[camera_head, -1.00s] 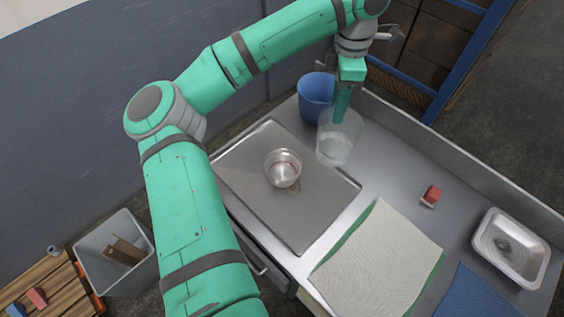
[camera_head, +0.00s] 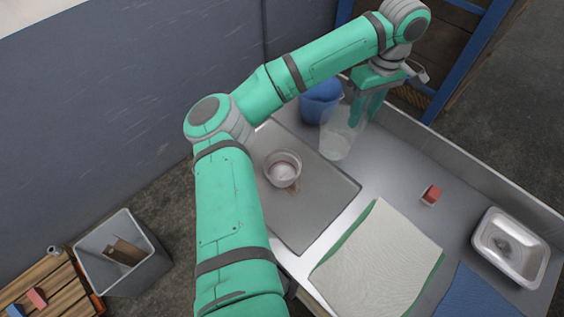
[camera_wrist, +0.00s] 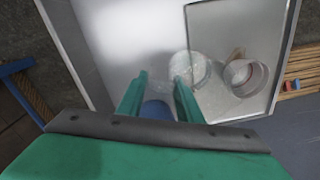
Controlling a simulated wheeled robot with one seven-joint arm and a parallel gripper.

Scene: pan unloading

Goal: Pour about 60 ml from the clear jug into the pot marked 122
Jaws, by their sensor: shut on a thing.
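The clear jug (camera_head: 336,143) is beside the back right edge of the metal tray in the head view, with pale contents low in it. My gripper (camera_head: 365,108) is shut on the jug at its far right side. In the wrist view the clear jug (camera_wrist: 189,68) shows by the fingers of my gripper (camera_wrist: 158,98). I cannot tell whether its base touches the table. A small round metal pot (camera_head: 283,176) stands on the tray, left of the jug; it also shows in the wrist view (camera_wrist: 245,76). No number on it is legible.
A blue container (camera_head: 320,103) stands just behind the jug. The grey tray (camera_head: 310,215) has free room around the pot. A grey bin (camera_head: 122,255) is at left.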

